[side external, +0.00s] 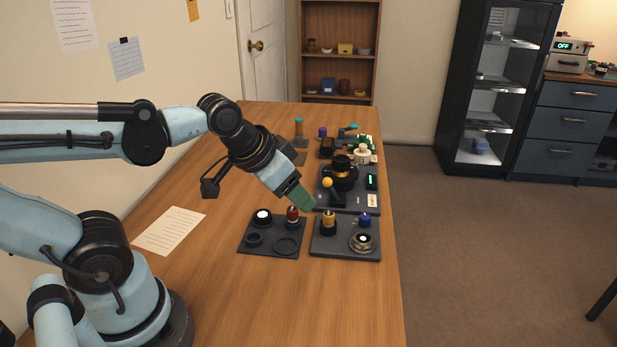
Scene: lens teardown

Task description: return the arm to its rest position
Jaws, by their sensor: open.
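My gripper (304,200) hangs at the end of my pale blue arm, angled down to the right above the table. Its green fingers are small here, and nothing shows held between them. They appear over the gap between the two front trays and the larger tray behind. The left front tray (262,247) holds a white-topped part (263,216), a red part (292,214) and dark rings. The right front tray (325,251) holds a yellow-and-black part (328,222), a blue part (365,219) and a metal ring part (362,241).
The larger tray (350,204) holds a black lens-like part (343,172) and a yellow ball (327,183). Several small items stand at the far end of the wooden table (335,300). A paper sheet (170,231) lies left. The table's near part is clear.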

